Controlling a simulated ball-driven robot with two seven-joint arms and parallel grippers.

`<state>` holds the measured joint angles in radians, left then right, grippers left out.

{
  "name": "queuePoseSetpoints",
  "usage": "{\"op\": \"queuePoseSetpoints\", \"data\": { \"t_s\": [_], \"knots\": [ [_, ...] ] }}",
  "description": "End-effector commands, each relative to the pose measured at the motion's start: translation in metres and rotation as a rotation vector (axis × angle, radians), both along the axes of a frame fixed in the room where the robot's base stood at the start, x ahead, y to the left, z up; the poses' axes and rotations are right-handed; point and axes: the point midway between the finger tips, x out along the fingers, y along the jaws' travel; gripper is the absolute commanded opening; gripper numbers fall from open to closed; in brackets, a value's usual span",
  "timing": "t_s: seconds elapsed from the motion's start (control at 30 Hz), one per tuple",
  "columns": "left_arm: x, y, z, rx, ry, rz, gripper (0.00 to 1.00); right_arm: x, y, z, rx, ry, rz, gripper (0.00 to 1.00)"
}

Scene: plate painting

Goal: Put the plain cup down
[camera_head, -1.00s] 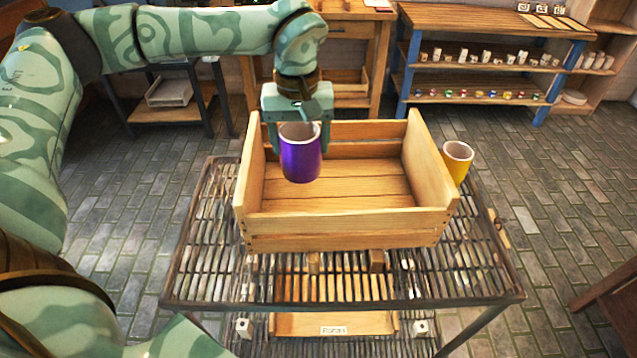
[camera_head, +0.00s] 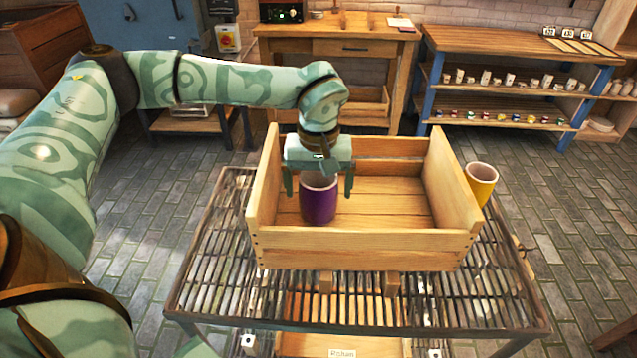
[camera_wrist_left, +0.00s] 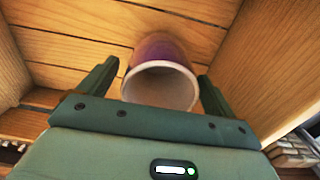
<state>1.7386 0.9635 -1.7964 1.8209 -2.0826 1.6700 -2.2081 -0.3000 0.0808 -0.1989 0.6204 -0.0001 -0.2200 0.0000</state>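The plain purple cup (camera_head: 318,204) stands upright inside the wooden crate (camera_head: 360,248), near its left side. My left gripper (camera_head: 318,190) is above the cup with its fingers open, one on each side. In the left wrist view the purple cup (camera_wrist_left: 160,52) shows its pale rim and inside between the spread fingers, with a gap at both sides. The cup appears to rest on the crate's plank floor. My right gripper is not in view.
The crate sits on a slatted metal table (camera_head: 215,270). A yellow cup (camera_head: 482,180) stands just outside the crate's right wall. The crate's floor right of the purple cup is clear. Shelves with small cups (camera_head: 510,85) and a workbench (camera_head: 335,45) are behind.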

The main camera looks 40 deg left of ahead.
Motion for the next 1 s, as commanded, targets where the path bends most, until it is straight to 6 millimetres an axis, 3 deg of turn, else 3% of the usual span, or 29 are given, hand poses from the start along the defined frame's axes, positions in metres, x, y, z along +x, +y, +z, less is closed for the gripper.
{"op": "queuePoseSetpoints", "data": {
  "t_s": [0.27,0.7,0.83,1.0],
  "knots": [
    [0.000,0.000,0.006,0.001,-0.001,0.001,0.91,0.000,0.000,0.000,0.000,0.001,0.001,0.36],
    [0.000,0.000,0.101,0.001,-0.004,0.001,0.91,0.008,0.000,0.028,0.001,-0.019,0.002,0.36],
    [0.000,0.000,0.117,0.000,-0.001,0.001,0.91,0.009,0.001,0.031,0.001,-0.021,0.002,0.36],
    [0.000,0.000,0.123,-0.001,0.001,0.000,0.91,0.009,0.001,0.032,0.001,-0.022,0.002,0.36]
  ]
}}
